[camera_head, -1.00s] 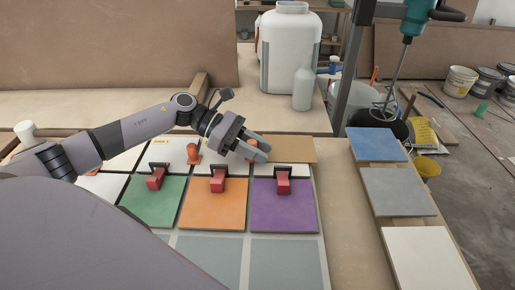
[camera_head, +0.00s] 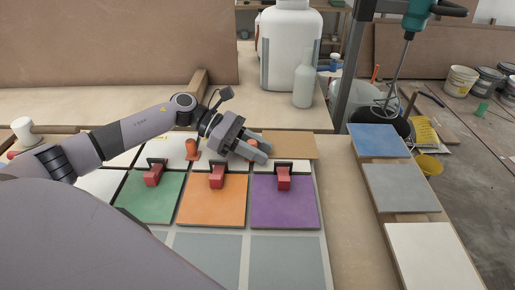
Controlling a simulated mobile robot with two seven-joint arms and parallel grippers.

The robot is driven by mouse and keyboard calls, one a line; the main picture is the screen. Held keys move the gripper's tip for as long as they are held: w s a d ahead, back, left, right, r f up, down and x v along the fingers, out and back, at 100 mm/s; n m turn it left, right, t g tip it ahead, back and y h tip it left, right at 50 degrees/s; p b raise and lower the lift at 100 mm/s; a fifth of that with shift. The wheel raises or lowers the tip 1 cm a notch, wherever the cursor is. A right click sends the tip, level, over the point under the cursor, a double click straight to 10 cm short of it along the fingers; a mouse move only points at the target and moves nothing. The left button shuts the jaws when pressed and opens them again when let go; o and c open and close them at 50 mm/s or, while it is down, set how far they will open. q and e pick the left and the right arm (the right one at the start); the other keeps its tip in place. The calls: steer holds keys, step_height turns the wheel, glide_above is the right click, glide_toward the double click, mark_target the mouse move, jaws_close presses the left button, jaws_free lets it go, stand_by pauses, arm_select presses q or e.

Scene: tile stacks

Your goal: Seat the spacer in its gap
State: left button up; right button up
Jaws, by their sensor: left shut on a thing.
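My left gripper (camera_head: 262,153) reaches in from the left, low over the back row of white tiles (camera_head: 293,166). It is shut on a small orange piece (camera_head: 251,143), taken to be the spacer, mostly hidden by the fingers. It is near the line between the middle and right tile columns; I cannot tell whether the piece is in the gap. A similar orange piece (camera_head: 192,149) stands upright between the left and middle columns. In front lie a green tile (camera_head: 150,202), an orange tile (camera_head: 213,208) and a purple tile (camera_head: 285,210). My right gripper is out of view.
Red clamp-like pieces (camera_head: 284,179) stand at the back edges of the coloured tiles. A tan board (camera_head: 291,145) lies behind the gripper. Blue (camera_head: 378,141), grey (camera_head: 400,188) and white (camera_head: 432,255) tiles lie at right. Bare tabletop (camera_head: 350,225) lies between.

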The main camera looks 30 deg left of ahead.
arm_select(q)
steer(key=o, duration=1.1)
steer(key=shift+b+v, duration=1.35)
steer(key=shift+v, duration=1.55)
steer(key=shift+a, duration=0.1)
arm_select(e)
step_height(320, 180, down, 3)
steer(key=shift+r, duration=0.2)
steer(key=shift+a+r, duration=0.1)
arm_select(q)
steer(key=shift+a+r, duration=0.1)
steer(key=shift+a, duration=0.25)
steer(key=b+v, duration=0.1)
steer(key=v, duration=0.4)
steer(key=shift+s+a+r, duration=0.1)
steer(key=shift+a+r, duration=0.05)
steer(key=shift+a, duration=0.1)
steer(key=shift+s+a+r, duration=0.15)
steer(key=shift+a+r, duration=0.1)
steer(key=shift+a, duration=0.1)
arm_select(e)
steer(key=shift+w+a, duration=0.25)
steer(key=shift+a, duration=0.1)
